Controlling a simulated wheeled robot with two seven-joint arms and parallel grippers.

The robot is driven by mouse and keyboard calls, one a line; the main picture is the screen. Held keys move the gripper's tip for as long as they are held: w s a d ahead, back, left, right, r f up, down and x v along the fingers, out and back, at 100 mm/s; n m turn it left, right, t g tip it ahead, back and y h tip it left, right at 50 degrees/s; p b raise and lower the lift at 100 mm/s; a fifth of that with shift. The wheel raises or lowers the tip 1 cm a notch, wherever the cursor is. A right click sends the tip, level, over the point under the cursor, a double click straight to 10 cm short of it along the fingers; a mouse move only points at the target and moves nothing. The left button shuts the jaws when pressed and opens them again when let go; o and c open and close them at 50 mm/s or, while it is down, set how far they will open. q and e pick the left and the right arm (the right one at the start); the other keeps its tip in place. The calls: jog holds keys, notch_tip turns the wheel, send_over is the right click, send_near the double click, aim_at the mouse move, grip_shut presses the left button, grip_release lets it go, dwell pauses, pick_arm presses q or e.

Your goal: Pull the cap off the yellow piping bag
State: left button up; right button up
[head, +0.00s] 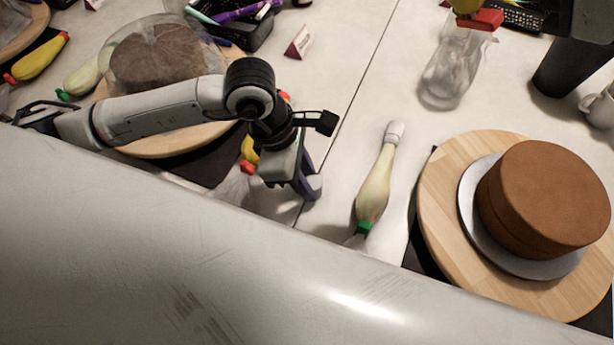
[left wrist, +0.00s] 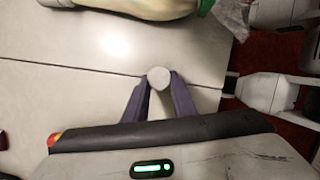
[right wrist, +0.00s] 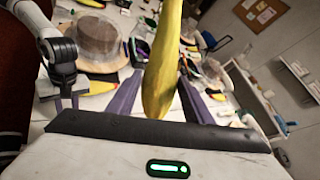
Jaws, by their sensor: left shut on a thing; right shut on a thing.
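The yellow piping bag (right wrist: 163,75) is between the fingers of my right gripper (right wrist: 158,60), which is shut on it. Its yellow end and red collar show at the top of the head view (head: 480,19), with clear plastic (head: 452,75) hanging below. My left gripper (head: 308,190) points down over the table, apart from the yellow bag. In the left wrist view its fingers (left wrist: 159,82) are shut on a small round pale grey cap (left wrist: 158,78), seen end-on. The cap is hard to make out in the head view.
A pale piping bag (head: 374,190) with a green collar lies between my left gripper and a brown cake (head: 550,195) on a wooden turntable (head: 448,215). Another covered cake (head: 165,60) stands behind my left arm. A dark cup (head: 570,70) is at right.

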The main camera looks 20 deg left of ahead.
pick_arm(q)
jog(key=shift+f+b, duration=0.25)
jog(key=shift+b, duration=0.1)
pick_arm(e)
jog(key=shift+f, duration=0.25)
pick_arm(q)
jog(key=o, duration=1.1)
jog(key=shift+r, duration=0.15)
pick_arm(e)
jog(key=shift+r, duration=0.1)
pick_arm(q)
jog(key=shift+r+p, duration=1.6)
jog(key=shift+r, duration=1.3)
pick_arm(e)
jog(key=shift+r, duration=1.5)
